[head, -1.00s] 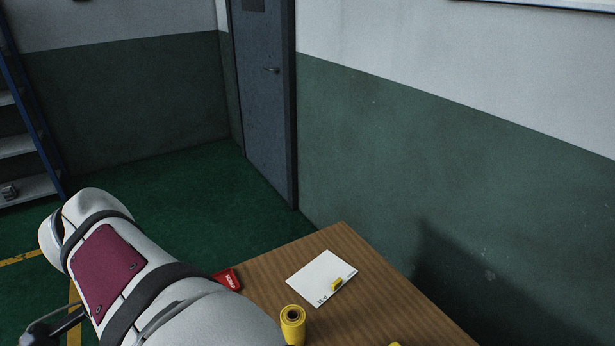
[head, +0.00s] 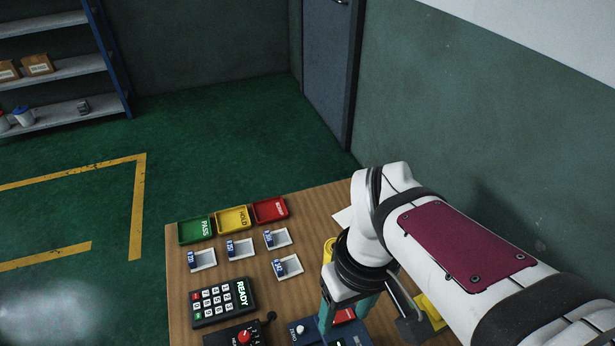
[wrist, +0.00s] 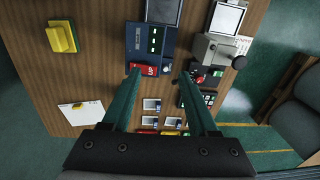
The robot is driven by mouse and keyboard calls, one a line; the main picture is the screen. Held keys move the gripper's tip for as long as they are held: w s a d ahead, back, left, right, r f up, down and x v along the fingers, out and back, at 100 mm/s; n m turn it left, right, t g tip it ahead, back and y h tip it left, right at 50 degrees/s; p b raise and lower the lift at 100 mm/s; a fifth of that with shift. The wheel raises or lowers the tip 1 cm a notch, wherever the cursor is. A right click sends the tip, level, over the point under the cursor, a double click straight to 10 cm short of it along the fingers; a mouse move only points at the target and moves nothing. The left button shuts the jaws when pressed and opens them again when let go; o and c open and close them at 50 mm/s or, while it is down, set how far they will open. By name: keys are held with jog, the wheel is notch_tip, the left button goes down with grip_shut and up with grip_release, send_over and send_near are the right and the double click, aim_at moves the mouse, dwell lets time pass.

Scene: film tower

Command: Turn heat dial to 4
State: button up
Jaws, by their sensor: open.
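The heat dial is a red knob (head: 243,336) on a black box (head: 222,339), cut off by the bottom edge of the head view. Its lettering is partly visible and its setting cannot be read. In the wrist view the red knob (wrist: 199,79) sits just right of the right finger, near a small black lever. My gripper (head: 346,318) has teal fingers and is open, over the dark blue device to the right of the dial box. In the wrist view my gripper (wrist: 160,72) is spread above that device and its red label, apart from the dial.
The blue device (wrist: 150,42) carries a lit display. A keypad (head: 222,302) reading READY stands beyond the dial box. Several small white trays and green, yellow (head: 233,219) and red bins lie farther back. A yellow block (wrist: 62,38) lies on the table's other side.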

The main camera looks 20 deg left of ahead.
jog(key=a+f+n, duration=0.2)
jog(key=a+n, duration=0.4)
jog(key=a, duration=0.3)
jog(key=n, duration=0.7)
send_over(244, 336)
notch_tip(244, 336, down, 2)
jog(key=shift+t+h, duration=0.3)
notch_tip(244, 336, down, 16)
jog(key=shift+r, duration=0.2)
jog(key=shift+c, duration=0.2)
grip_shut()
